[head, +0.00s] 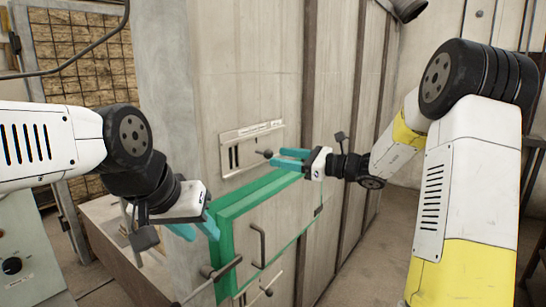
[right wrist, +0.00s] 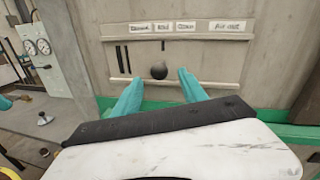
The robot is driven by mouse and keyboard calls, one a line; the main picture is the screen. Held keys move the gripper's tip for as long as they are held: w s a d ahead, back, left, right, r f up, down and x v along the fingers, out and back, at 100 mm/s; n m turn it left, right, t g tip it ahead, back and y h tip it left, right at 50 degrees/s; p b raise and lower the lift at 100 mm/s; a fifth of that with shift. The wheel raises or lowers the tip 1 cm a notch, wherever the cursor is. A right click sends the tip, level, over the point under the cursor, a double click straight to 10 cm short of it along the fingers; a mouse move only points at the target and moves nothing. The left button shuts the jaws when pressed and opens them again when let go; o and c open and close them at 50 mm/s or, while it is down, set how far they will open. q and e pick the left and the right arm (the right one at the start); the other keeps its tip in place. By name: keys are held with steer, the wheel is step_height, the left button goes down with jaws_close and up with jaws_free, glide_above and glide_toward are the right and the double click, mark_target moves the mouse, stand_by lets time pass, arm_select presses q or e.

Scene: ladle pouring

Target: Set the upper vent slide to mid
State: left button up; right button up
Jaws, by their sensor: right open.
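The upper vent slide plate (head: 252,147) is on the pale wall above the green frame, with dark slots at its left and a dark round knob (head: 265,153). In the right wrist view the knob (right wrist: 158,70) lies between and just beyond the teal fingertips of my right gripper (right wrist: 159,78), below a row of labels whose small print is hard to read. My right gripper (head: 283,159) is open, and no finger visibly touches the knob. My left gripper (head: 196,230) has its fingers apart with nothing visible between them, near the green frame's left edge.
A second plate with a knob (head: 268,292) sits lower down. A control panel (head: 25,255) stands at the lower left. Floor shows at the right.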

steer(key=v, duration=0.2)
steer(key=shift+s+d, duration=0.2)
steer(key=shift+d, duration=0.1)
steer(key=s+a+n+g+h, duration=0.1)
steer(key=s+n+g+h, duration=0.3)
steer(key=s, duration=0.5)
steer(key=s+a+n+g+h, duration=0.1)
steer(key=s+a+n, duration=0.1)
steer(key=s+n, duration=0.5)
steer(key=s+d+f+n+t+h, duration=0.3)
steer(key=s+d+n+h, duration=0.6)
steer(key=s+d, duration=0.3)
steer(key=shift+s+d+f+n+t, duration=0.3)
steer(key=shift+s+d+n, duration=0.1)
steer(key=shift+s+n, duration=0.3)
